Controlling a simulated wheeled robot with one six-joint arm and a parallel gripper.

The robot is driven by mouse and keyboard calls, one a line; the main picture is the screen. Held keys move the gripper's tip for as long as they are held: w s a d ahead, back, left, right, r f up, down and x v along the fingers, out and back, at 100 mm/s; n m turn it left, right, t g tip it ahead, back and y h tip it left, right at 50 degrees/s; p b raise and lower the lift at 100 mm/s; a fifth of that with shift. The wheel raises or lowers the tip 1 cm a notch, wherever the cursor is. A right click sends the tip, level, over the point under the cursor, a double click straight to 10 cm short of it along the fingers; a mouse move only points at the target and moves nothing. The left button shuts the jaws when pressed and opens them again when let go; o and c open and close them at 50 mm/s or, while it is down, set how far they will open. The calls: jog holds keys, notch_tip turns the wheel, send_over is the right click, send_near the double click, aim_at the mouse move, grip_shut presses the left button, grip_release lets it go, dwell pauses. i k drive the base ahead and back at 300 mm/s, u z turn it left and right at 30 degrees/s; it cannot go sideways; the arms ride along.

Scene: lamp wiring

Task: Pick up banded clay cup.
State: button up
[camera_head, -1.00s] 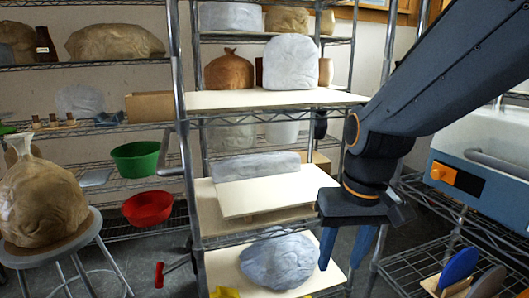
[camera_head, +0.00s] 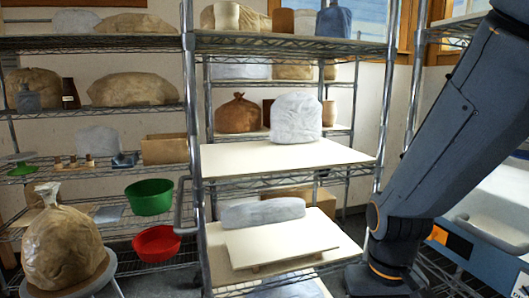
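I cannot tell for sure which thing is the banded clay cup. A second, light clay vessel (camera_head: 328,113) stands on a shelf behind the wrapped white block. Bands are too small to make out on either. My arm comes down on the right, and its wrist is at the bottom edge. My gripper's fingers are below the picture, apart from both vessels.
A white wrapped block (camera_head: 296,117) stands on a pale board (camera_head: 255,160) on the middle shelf. A brown bag (camera_head: 238,115) is behind it. Green (camera_head: 150,197) and red (camera_head: 157,244) bowls are on the left rack. A metal shelf post (camera_head: 191,120) stands left of the boards.

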aim_at(226, 12)
jog(key=u, duration=0.4)
jog(key=k, duration=0.5)
jog(key=u, duration=1.1)
jog(key=i, duration=1)
jog(key=z, duration=0.3)
